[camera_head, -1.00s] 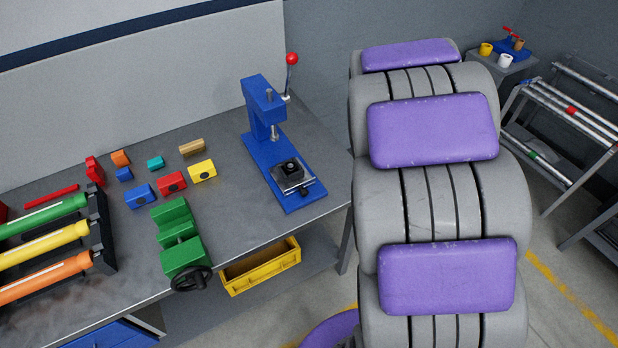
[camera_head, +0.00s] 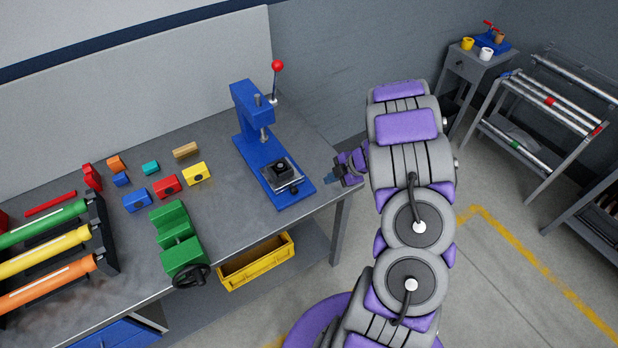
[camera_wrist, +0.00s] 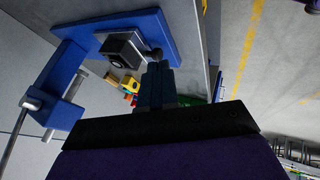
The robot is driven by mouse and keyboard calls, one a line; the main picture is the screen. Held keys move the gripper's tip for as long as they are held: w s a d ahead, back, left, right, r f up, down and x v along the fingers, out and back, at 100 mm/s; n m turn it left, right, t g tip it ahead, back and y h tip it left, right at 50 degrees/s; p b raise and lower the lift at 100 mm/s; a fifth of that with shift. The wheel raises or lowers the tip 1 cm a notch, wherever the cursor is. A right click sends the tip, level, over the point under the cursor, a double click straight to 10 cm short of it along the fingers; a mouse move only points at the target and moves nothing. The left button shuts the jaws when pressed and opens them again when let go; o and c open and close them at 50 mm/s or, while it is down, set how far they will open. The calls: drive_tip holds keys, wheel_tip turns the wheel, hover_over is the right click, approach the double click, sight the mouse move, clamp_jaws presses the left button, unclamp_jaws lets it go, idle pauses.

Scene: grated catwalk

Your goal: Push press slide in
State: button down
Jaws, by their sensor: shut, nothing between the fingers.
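The blue press (camera_head: 252,130) stands on the grey workbench near its right end, with a red-knobbed lever (camera_head: 278,66) raised. Its slide, a grey plate carrying a black block (camera_head: 280,170), sits at the front part of the blue base. The block also shows in the wrist view (camera_wrist: 122,50), with a round knob or handle end (camera_wrist: 154,56) beside it. My gripper (camera_head: 333,180) is just off the right side of the press base. In the wrist view my shut fingers (camera_wrist: 157,78) point at the knob; whether they touch it I cannot tell.
Several coloured blocks (camera_head: 167,186) and a green vise (camera_head: 178,240) lie left of the press. A rack of pipes (camera_head: 550,105) and a small cabinet (camera_head: 478,70) stand at the right. Floor between is clear.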

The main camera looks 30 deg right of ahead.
drive_tip(key=b, duration=0.1)
approach(299, 184)
drive_tip(key=f, duration=0.1)
drive_tip(key=s+a+f, duration=0.1)
drive_tip(key=f, duration=0.1)
drive_tip(key=s+f, duration=0.1)
drive_tip(key=shift+a+f, duration=0.15)
drive_tip(key=shift+a, duration=0.25)
drive_tip(key=w, duration=0.2)
drive_tip(key=shift+w+d, duration=0.1)
drive_tip(key=shift+w, duration=1)
